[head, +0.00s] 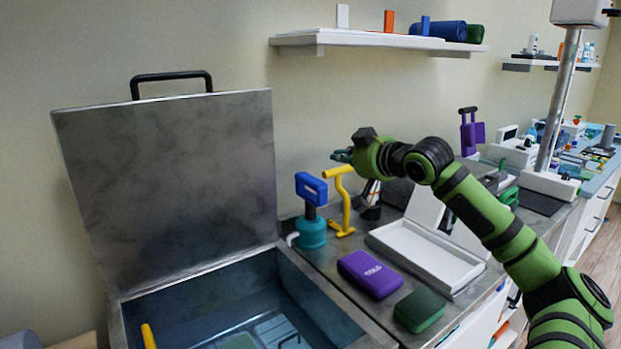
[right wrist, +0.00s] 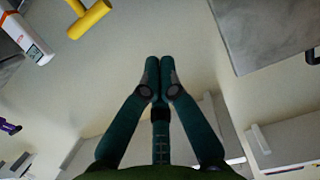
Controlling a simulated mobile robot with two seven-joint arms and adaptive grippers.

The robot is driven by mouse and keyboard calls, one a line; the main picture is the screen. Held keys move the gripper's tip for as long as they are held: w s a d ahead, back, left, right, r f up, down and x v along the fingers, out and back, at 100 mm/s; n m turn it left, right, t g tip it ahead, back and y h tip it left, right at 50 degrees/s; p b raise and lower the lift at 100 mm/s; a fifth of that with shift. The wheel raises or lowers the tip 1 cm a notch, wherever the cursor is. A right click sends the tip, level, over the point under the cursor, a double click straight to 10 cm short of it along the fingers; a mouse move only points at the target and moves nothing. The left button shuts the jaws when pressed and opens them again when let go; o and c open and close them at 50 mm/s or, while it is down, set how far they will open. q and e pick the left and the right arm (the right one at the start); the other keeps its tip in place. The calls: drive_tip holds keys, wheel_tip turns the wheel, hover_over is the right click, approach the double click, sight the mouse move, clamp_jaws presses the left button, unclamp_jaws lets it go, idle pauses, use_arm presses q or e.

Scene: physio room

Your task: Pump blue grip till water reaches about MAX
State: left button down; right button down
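The blue grip (head: 311,188) is a loop handle on top of a teal pump (head: 312,233), upright on the counter beside the open metal tank (head: 200,286). Low water (head: 255,312) seems to show in the tank, over a rack on its floor. I cannot make out a MAX mark. My right gripper (head: 343,155) is up and to the right of the blue grip, above the yellow T-shaped handle (head: 341,200), apart from the grip. In the right wrist view its fingers (right wrist: 160,68) are together with nothing between them. My left gripper is not in view.
The tank's raised lid (head: 170,180) stands at the left. A yellow handle (head: 148,337) sticks up at the tank's near left. A purple box (head: 370,273), a green box (head: 419,309) and a white tray (head: 425,250) lie right of the pump. A shelf (head: 375,40) hangs above.

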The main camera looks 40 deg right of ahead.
drive_tip(key=shift+w+f, duration=0.1)
drive_tip(key=shift+w, duration=0.1)
drive_tip(key=p, duration=0.8)
hover_over(314, 182)
drive_tip(key=shift+s+d+f, duration=0.15)
drive_tip(key=shift+f, duration=0.8)
drive_tip(key=f, duration=0.3)
drive_tip(key=shift+w, duration=0.25)
drive_tip(key=shift+s+f, duration=0.1)
drive_tip(key=shift+f, duration=0.65)
